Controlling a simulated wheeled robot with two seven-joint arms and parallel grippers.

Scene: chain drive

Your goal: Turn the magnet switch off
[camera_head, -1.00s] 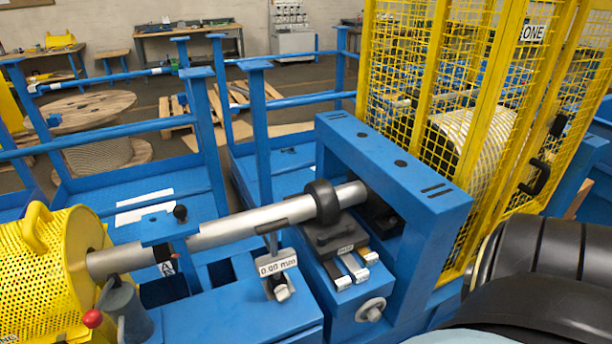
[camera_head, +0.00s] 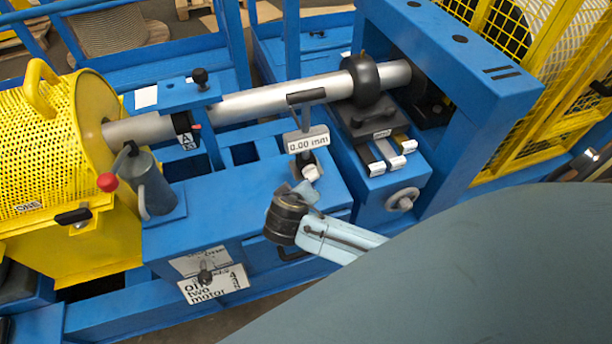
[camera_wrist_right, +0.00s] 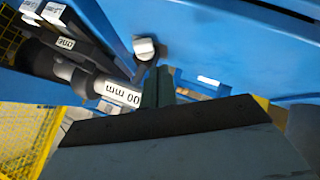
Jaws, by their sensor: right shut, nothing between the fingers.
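The gauge display (camera_head: 307,142), reading 0.00 mm, stands on the blue machine bed below the steel shaft. Just below it is a small base with a silver knob (camera_head: 312,173), which looks like the magnet switch. The display (camera_wrist_right: 118,92) appears upside down in the right wrist view, with the silver knob (camera_wrist_right: 145,48) above and right of it. My right gripper (camera_head: 306,190) reaches in from the lower right, close below the knob. Its fingers (camera_wrist_right: 160,75) are shut and empty, near the knob; contact cannot be told. My left gripper is out of view.
The steel shaft (camera_head: 260,103) with its black collar (camera_head: 364,80) runs behind the display. A slide with labelled blocks (camera_head: 380,155) and a handwheel (camera_head: 402,200) is to the right.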

